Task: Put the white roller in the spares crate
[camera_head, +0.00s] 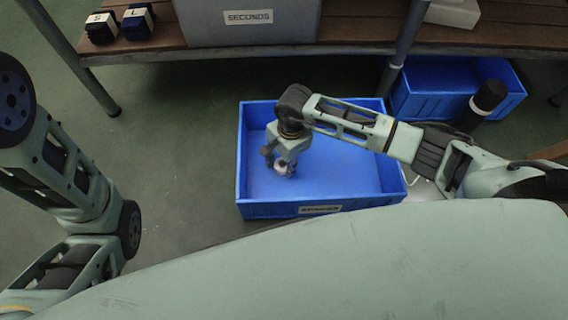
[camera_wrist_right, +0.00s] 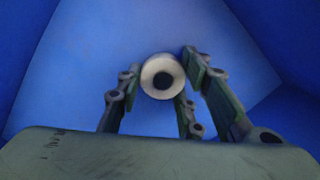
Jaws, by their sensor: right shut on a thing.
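The blue spares crate (camera_head: 350,185) stands on the floor in the middle of the head view, with a label on its front wall. My right gripper (camera_head: 281,165) is inside the crate's outline, toward its left part, pointing down. It is shut on the white roller (camera_head: 283,169). In the right wrist view the roller (camera_wrist_right: 162,76) shows end-on as a white ring with a dark centre, between the fingers (camera_wrist_right: 158,88). Blue crate walls surround it there. I cannot tell whether the roller touches the crate bottom. My left arm shows at the left; its gripper is out of view.
A wooden bench (camera_head: 350,35) runs along the back, with a grey bin labelled SECONDS (camera_head: 248,30) and dark blue blocks marked S and L (camera_head: 120,24). Another blue crate (camera_head: 440,75) stands under the bench at right. The crate's right half is empty.

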